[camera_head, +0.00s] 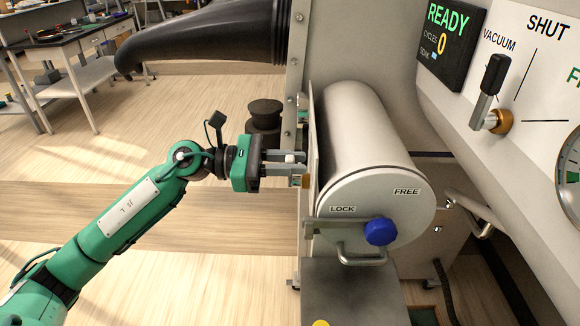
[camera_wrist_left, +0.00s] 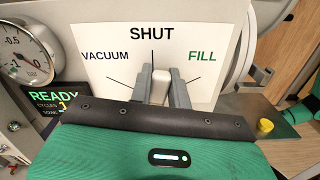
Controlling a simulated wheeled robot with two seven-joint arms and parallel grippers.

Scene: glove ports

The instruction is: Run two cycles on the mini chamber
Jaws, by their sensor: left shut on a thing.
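The mini chamber (camera_head: 348,120) is a pale cylinder with a round door (camera_head: 352,222) marked LOCK and FREE. A blue knob (camera_head: 381,231) sits on the door's latch bar, which extends left beneath LOCK. A side panel (camera_wrist_left: 105,75) marked VACUUM, SHUT and FILL fills the left wrist view; it is nearly edge-on in the head view. My left gripper (camera_head: 297,168) is beside the chamber's left side. In the left wrist view my left gripper (camera_wrist_left: 162,88) is shut on a pale lever handle (camera_wrist_left: 160,87), below the SHUT mark. My right gripper is out of view.
A larger panel at right has a black lever (camera_head: 491,75) and a READY display (camera_head: 447,35) showing 0 cycles. A gauge (camera_wrist_left: 27,55) and a partly hidden READY display (camera_wrist_left: 50,97) flank the side panel. A black glove sleeve (camera_head: 205,40) juts out above my left arm.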

